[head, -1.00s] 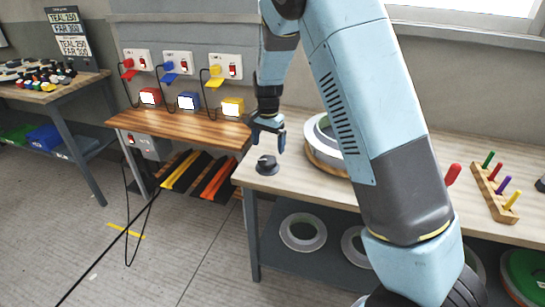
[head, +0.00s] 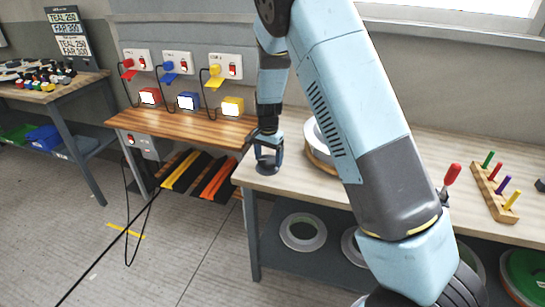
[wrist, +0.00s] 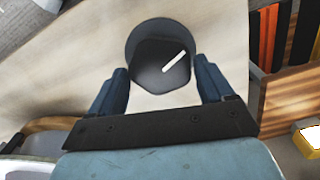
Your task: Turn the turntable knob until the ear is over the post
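The turntable knob (head: 267,168) is a dark round knob near the front left corner of the wooden-topped bench. In the wrist view the knob (wrist: 160,60) shows a white pointer line aimed up and to the right. My gripper (head: 268,152) points down at the knob. Its fingers stand on either side of the knob's near part, and the gripper (wrist: 163,85) looks open, with small gaps at the sides. The turntable (head: 318,145), a pale round mould on a wooden disc, is largely hidden behind my arm. I cannot make out the ear or the post.
A wooden peg rack (head: 495,190) with coloured pegs and a red-handled tool (head: 451,177) are on the bench at right. A wooden shelf (head: 180,127) with red, blue and yellow boxes is at left. Pale rings (head: 302,232) lie on the lower shelf.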

